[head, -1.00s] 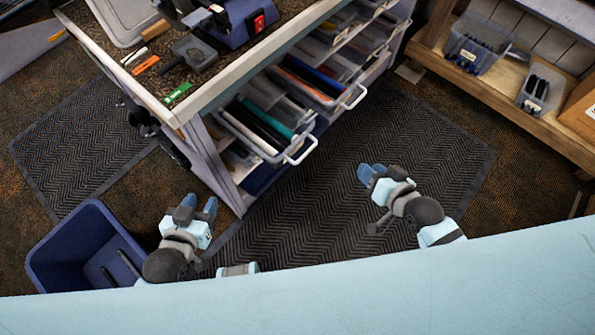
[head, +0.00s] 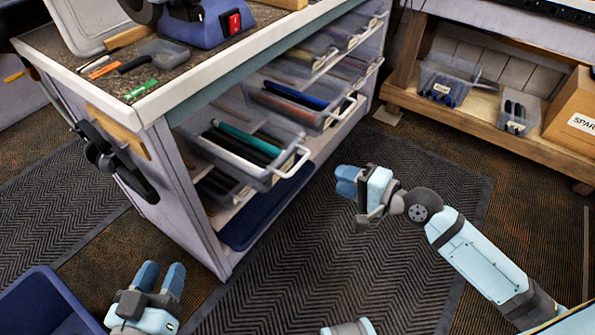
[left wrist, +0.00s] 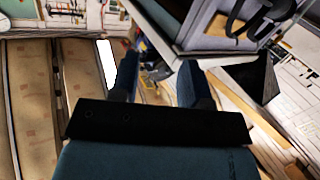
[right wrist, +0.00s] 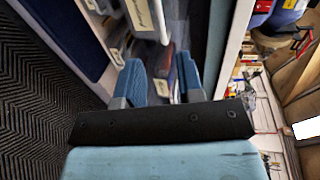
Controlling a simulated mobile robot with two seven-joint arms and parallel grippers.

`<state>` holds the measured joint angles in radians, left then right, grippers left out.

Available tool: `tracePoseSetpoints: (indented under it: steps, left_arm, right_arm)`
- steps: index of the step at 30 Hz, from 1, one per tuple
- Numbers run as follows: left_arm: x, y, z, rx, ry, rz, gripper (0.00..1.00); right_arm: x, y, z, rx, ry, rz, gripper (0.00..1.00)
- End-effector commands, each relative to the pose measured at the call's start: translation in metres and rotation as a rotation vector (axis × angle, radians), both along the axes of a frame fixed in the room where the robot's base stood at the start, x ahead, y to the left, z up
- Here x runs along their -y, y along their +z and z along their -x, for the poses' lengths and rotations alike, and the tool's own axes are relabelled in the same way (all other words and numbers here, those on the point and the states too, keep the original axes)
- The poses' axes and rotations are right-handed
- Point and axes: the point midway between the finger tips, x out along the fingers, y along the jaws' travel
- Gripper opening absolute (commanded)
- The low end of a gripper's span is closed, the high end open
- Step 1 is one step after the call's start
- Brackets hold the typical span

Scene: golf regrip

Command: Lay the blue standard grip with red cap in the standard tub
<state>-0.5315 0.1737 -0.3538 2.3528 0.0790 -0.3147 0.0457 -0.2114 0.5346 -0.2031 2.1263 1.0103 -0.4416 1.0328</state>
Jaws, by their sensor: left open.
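I cannot pick out a blue grip with a red cap in any view. Two clear labelled tubs stand on the low wooden shelf at the right: one (head: 430,84) holds several dark and blue grips, the other (head: 504,122) holds dark grips. Their labels are too small to read, so I cannot tell which is the standard tub. My left gripper (head: 160,276) is open and empty at the lower left, beside the workbench. My right gripper (head: 346,182) is open and empty over the mat, right of the bench's drawers. Its parted fingers show in the right wrist view (right wrist: 160,82).
The workbench (head: 190,90) has pulled-out clear bins (head: 262,178) of coloured tubes on its side. A blue bin (head: 40,305) stands at the lower left. A cardboard box (head: 575,115) sits at the shelf's right.

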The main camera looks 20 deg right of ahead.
Motion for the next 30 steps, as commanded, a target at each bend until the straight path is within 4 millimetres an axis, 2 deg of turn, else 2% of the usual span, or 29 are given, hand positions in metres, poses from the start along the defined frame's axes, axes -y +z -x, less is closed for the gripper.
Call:
tracePoseSetpoints:
  steps: [9,15,21,30]
  left_arm:
    - [0.008,0.02,-0.001,0.1,-0.022,0.062,0.43]
    - [0.013,0.034,0.0,0.165,-0.037,0.106,0.43]
    - [0.015,0.043,0.002,0.2,-0.044,0.13,0.43]
    - [0.015,0.048,0.002,0.213,-0.047,0.137,0.43]
  right_arm:
    - [-0.041,-0.014,-0.053,0.004,-0.001,-0.002,0.34]
    - [-0.062,-0.021,-0.08,0.003,-0.001,0.0,0.34]
    - [-0.072,-0.024,-0.092,0.001,0.0,0.002,0.34]
    - [-0.073,-0.024,-0.094,0.0,0.0,0.004,0.34]
